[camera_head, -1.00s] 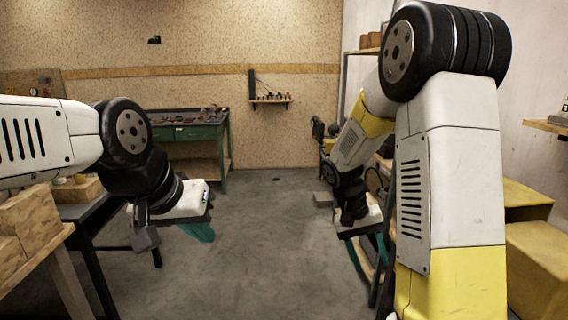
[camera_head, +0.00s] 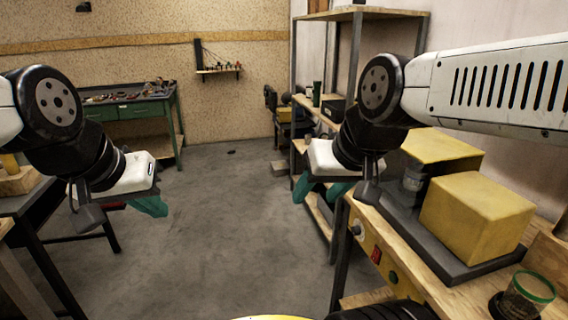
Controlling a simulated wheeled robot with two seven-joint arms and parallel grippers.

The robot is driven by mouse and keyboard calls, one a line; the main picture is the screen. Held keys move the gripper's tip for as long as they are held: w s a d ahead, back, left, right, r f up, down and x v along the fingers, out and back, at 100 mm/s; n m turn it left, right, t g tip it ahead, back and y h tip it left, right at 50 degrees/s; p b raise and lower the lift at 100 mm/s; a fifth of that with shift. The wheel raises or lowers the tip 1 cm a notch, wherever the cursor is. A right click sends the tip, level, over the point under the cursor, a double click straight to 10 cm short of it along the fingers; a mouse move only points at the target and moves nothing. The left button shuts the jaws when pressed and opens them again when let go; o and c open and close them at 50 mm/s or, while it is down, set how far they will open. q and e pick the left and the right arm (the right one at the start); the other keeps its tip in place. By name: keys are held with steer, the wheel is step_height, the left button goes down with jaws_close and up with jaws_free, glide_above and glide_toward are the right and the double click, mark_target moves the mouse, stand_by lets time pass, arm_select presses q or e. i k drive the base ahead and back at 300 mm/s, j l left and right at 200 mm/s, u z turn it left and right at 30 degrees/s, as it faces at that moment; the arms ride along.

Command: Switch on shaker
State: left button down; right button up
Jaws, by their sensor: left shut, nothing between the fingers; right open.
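A machine that looks like the shaker (camera_head: 462,268) stands on the wooden bench at the right, with a dark grey base and yellow blocks on it. A yellow panel (camera_head: 399,284) at the bench's front edge carries a red switch (camera_head: 376,254) and a green button; the switch position is too small to tell. My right gripper (camera_head: 322,190), with teal fingers, is open and empty, up and left of the panel and apart from it. My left gripper (camera_head: 150,206) is shut and empty at the left, over the floor, far from the machine.
A glass with a green rim (camera_head: 527,294) stands at the near right of the bench. A wooden shelf rack (camera_head: 362,14) stands behind the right gripper. A dark table (camera_head: 24,200) is at the left, a green workbench (camera_head: 140,108) at the back. The middle floor is clear.

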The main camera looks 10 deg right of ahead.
mark_target(375, 254)
steer(key=z, duration=1.35)
steer(key=k+l+z, duration=0.2)
steer(key=l, duration=0.25)
steer(key=k, duration=0.05)
